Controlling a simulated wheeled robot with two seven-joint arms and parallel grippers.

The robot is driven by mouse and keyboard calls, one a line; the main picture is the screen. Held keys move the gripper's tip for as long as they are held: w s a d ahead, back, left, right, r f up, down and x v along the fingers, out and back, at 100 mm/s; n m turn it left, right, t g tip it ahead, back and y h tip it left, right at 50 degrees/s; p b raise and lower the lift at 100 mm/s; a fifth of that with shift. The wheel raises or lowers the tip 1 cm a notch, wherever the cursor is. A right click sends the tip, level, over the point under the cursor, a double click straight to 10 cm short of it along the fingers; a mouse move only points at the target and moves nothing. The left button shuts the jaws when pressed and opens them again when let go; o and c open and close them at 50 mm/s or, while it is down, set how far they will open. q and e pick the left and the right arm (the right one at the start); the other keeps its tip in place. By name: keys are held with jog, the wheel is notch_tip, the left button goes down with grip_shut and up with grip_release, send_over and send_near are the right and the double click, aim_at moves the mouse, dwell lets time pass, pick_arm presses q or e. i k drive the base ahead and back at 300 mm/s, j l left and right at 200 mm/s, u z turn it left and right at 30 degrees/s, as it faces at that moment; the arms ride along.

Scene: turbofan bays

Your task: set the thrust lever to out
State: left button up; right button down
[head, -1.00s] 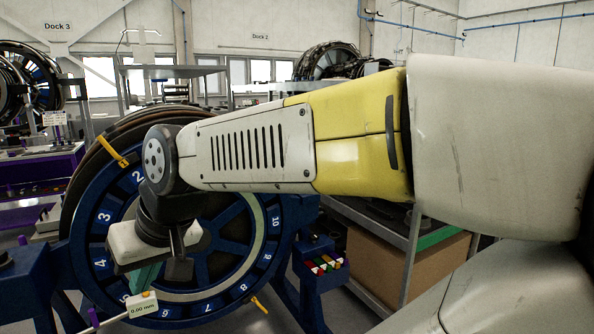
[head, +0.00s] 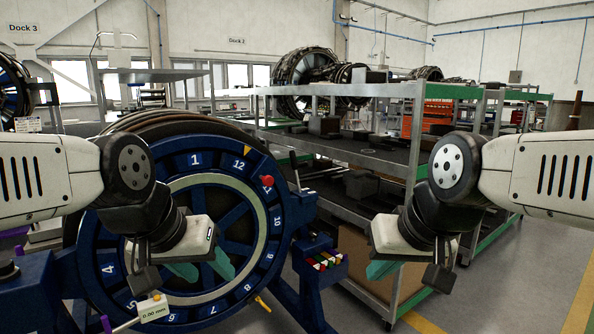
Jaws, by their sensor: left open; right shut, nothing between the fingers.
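A round blue engine ring (head: 243,200) with white numbers stands at centre left. A red knob (head: 267,182) sits on its upper right. A dark, slim upright lever (head: 294,165) rises at the ring's right side; I cannot tell for sure whether it is the thrust lever. My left gripper (head: 204,268) is open and empty, in front of the ring's lower middle, its teal fingers apart. My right gripper (head: 381,270) is shut and empty, to the right of the ring and stand, in front of the shelving.
A small box with coloured buttons (head: 323,261) is fixed at the stand's right. A gauge reading 0.00 mm (head: 153,309) is at lower left. A yellow handle (head: 262,305) sticks out low on the ring. Metal shelving (head: 345,92) stands behind; floor at lower right is clear.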

aim_at(292, 157)
jog(key=i+z, duration=0.2)
jog(key=i, duration=0.2)
jog(key=i+j+z, duration=0.2)
jog(key=i, duration=0.25)
jog(key=i+j+z, duration=0.25)
jog(key=i, duration=0.15)
jog(key=i+j+z, duration=0.2)
jog(key=i, duration=0.2)
